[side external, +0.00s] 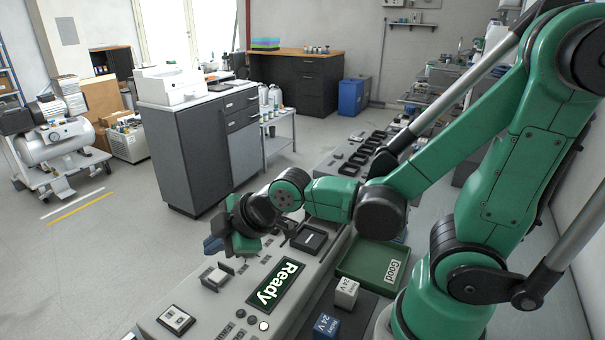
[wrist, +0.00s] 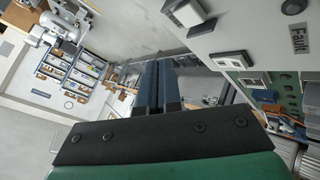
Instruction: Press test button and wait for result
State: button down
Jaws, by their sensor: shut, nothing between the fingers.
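A long grey test console carries a green-lit display (side external: 275,284) that reads "Ready". I cannot tell which control is the test button. My gripper (side external: 213,244) is above the console's left edge, past the display. Its blue fingers (wrist: 157,88) are together and empty in the wrist view, apart from any button I can make out. Part of the console shows upper right there, with a "Fault" label (wrist: 299,40).
A green tray marked "Good" (side external: 362,274) lies right of the console. A white 24V block (side external: 346,291) and a blue 24V block (side external: 326,326) stand before it on a dark surface. A grey cabinet (side external: 195,150) stands behind, with open floor at left.

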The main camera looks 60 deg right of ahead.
aim_at(222, 276)
jog(key=shift+f, duration=1.5)
dwell(1.3)
jog(key=shift+r, duration=2.5)
jog(key=s+d+r+m+g+h, duration=0.1)
jog(key=s+d+m, duration=0.4)
jog(key=m, duration=0.6)
jog(key=shift+r+g+h, duration=0.4)
jog(key=shift+r+g, duration=0.05)
jog(key=shift+g, duration=0.05)
